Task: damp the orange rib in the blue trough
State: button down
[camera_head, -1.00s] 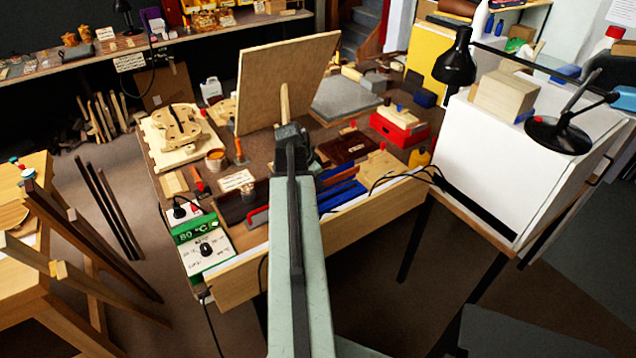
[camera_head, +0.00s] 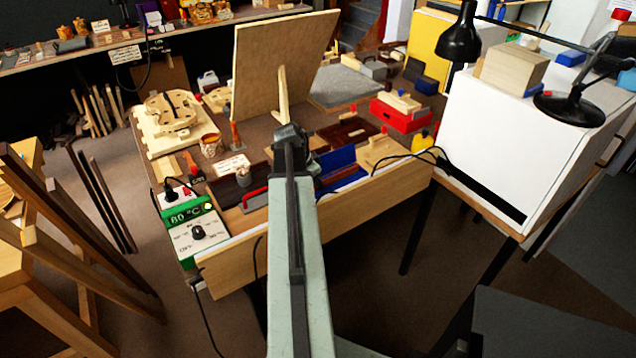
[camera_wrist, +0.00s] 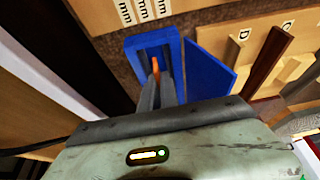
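The blue trough (camera_wrist: 133,50) lies below my gripper in the wrist view, a shallow rectangular box with raised walls. The orange rib (camera_wrist: 155,67) shows as a thin upright strip between my fingers, over the trough's interior. My gripper (camera_wrist: 157,77) points down at the trough, and its two dark fingers look closed on the rib. I cannot tell whether the rib touches the trough floor. A flat blue panel (camera_wrist: 208,68) stands along the trough's right side. In the head view, blue parts (camera_head: 343,178) show right of my arm; my gripper is hidden there.
A red-handled tool (camera_head: 255,193) lies left of my arm. A leaning board (camera_head: 265,70) rises behind. A red box (camera_head: 400,116) and a white cabinet (camera_head: 490,145) are right.

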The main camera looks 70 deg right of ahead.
jog(key=shift+a+f, duration=0.25)
jog(key=c, duration=1.5)
grip_release()
jog(key=shift+s, duration=0.1)
jog(key=shift+c, duration=0.2)
jog(key=shift+r+p, duration=0.4)
jog(key=shift+p, duration=0.2)
jog(key=p+v, duration=0.6)
jog(key=v, duration=0.1)
jog(key=shift+r+p, duration=0.2)
jog(key=shift+p, duration=0.1)
jog(key=shift+w+d, duration=0.15)
jog(key=shift+w, duration=0.1)
